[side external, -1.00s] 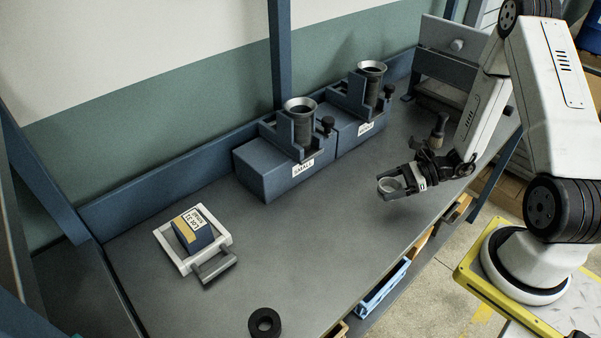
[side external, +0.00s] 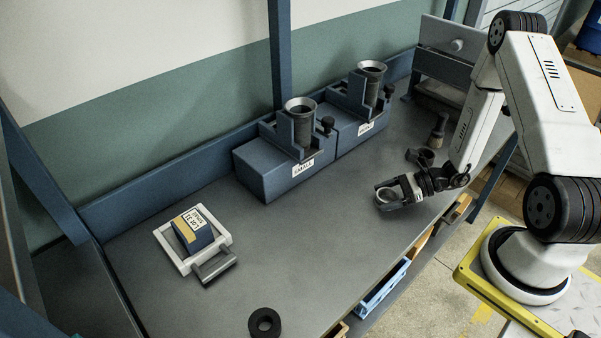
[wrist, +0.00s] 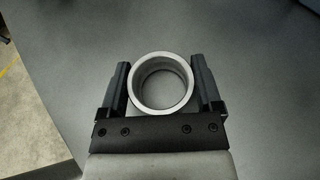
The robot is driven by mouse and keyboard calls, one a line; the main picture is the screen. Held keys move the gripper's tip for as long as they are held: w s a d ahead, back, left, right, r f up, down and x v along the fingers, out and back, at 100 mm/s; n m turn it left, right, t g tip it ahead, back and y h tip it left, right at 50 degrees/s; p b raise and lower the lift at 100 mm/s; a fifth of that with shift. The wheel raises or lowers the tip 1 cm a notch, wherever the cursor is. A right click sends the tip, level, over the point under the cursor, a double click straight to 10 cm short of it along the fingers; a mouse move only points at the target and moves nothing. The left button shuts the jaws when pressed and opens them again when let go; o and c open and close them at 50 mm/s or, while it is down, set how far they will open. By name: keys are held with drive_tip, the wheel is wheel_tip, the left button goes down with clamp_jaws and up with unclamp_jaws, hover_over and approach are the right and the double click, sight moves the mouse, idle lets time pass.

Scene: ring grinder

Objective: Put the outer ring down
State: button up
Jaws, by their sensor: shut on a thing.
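The outer ring (wrist: 136,92) is a silver metal ring, seen from above in the wrist view. My gripper (wrist: 162,85) is shut on it, with one dark finger on each side of the ring. In the side view my gripper (side external: 386,195) is low over the right part of the grey bench (side external: 310,240), near its front edge. The ring (side external: 384,193) shows there between the fingertips. I cannot tell whether the ring touches the bench top.
Two blue fixtures, one labelled SMALL (side external: 270,165) and another (side external: 355,130), stand along the back. A dark cylinder (side external: 438,130) stands behind my gripper. The middle bench is clear.

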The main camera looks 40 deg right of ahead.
drive_tip(key=shift+f, duration=0.1)
drive_tip(key=o, duration=1.2)
drive_tip(key=shift+v, duration=3.85)
drive_tip(key=shift+a, duration=0.15)
